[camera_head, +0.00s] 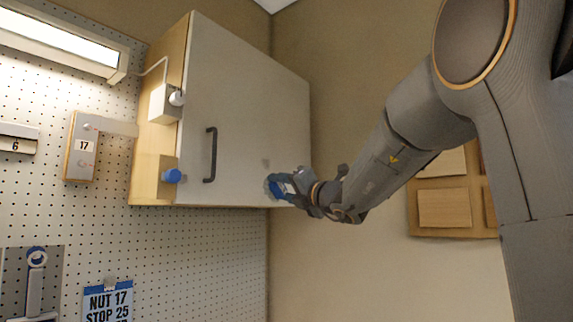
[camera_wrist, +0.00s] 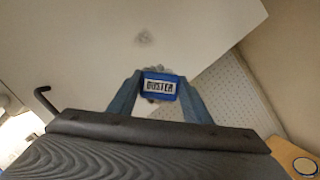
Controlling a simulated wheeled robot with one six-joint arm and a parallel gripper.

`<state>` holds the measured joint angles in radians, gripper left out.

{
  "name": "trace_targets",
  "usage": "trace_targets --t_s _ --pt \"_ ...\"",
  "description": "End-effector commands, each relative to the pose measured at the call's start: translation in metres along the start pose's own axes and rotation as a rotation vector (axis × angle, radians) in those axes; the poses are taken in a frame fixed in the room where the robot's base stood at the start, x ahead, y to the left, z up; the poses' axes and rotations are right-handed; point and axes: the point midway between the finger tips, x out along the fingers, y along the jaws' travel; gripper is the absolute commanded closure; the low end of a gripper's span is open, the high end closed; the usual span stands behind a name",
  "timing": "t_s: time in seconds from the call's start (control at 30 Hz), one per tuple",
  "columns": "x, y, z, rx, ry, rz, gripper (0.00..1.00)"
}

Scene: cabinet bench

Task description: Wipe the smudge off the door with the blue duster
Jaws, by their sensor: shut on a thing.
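The white cabinet door (camera_head: 245,100) is shut and has a dark handle (camera_head: 211,155) on its left side. A faint grey smudge (camera_head: 266,162) is low on the door's right part; it also shows in the wrist view (camera_wrist: 144,37). My gripper (camera_head: 287,185) is shut on the blue duster (camera_head: 274,186), just below the smudge near the door's lower right corner. In the wrist view the duster (camera_wrist: 160,87), labelled DUSTER, sits between the two blue fingers. More grey shows just beyond the duster; I cannot tell if it is smudge or duster. Contact with the door is unclear.
A white box with a knob (camera_head: 165,103) and a blue knob (camera_head: 171,176) sit on the cabinet's left side. A pegboard (camera_head: 200,250) runs below and left. A wooden panel (camera_head: 443,207) hangs on the right wall. The space below the cabinet looks clear.

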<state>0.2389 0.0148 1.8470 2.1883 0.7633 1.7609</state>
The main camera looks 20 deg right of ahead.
Motion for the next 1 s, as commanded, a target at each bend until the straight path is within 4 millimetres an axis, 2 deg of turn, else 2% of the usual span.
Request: trace_targets --t_s 0.03,0.1,0.2,0.3,0.47,1.0 --pt "-0.005 0.015 0.016 0.000 -0.029 0.007 0.73" --pt "-0.011 0.030 0.034 0.003 -0.057 0.015 0.73" --pt "-0.017 0.045 0.049 0.009 -0.078 0.026 0.73" --pt "-0.019 0.053 0.055 0.014 -0.085 0.034 0.73" --pt "-0.012 0.057 0.053 0.016 -0.083 0.040 0.73" --pt "0.033 0.059 0.038 0.015 -0.083 0.040 0.73"
